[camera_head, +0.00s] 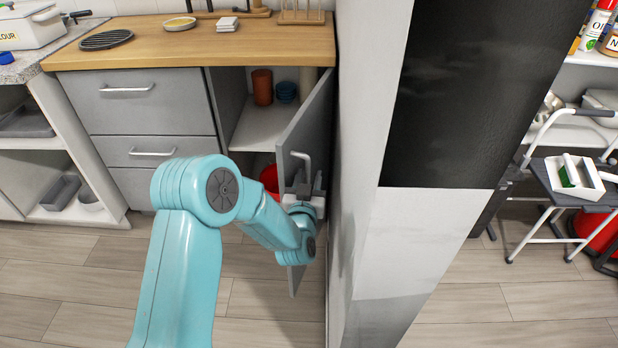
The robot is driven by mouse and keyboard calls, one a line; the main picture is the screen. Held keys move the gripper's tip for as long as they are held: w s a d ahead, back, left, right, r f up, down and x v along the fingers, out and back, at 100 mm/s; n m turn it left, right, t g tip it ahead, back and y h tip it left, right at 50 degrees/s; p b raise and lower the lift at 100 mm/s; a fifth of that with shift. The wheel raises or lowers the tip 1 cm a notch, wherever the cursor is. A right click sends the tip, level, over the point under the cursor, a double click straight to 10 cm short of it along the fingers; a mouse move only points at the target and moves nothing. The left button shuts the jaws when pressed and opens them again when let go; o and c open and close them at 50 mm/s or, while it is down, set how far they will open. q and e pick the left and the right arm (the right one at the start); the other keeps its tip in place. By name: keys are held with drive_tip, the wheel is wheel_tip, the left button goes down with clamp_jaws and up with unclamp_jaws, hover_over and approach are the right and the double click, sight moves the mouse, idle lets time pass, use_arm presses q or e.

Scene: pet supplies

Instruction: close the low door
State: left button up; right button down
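The low door (307,127) is a grey cabinet door, hinged on the right and standing open beside the wall. It carries a light bar handle (301,160) near its upper part. My teal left arm comes in from the lower left, and my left gripper (306,185) is at the door's face, just below the handle. The gripper is small and partly hidden by its own wrist, so I cannot tell whether its fingers are apart or whether it touches the door. My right gripper is not in view.
The open cabinet (262,128) holds a brown canister (262,87), a blue bowl (286,91) and a red item (269,179). Grey drawers (146,102) stand left of it under a wooden counter (185,48). A white wall (400,240) stands close right of the door. Floor in front is clear.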

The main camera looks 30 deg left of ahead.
use_arm(q)
drive_tip(key=shift+w+a, duration=0.1)
drive_tip(key=shift+w, duration=0.2)
clamp_jaws()
drive_tip(key=shift+a, duration=0.15)
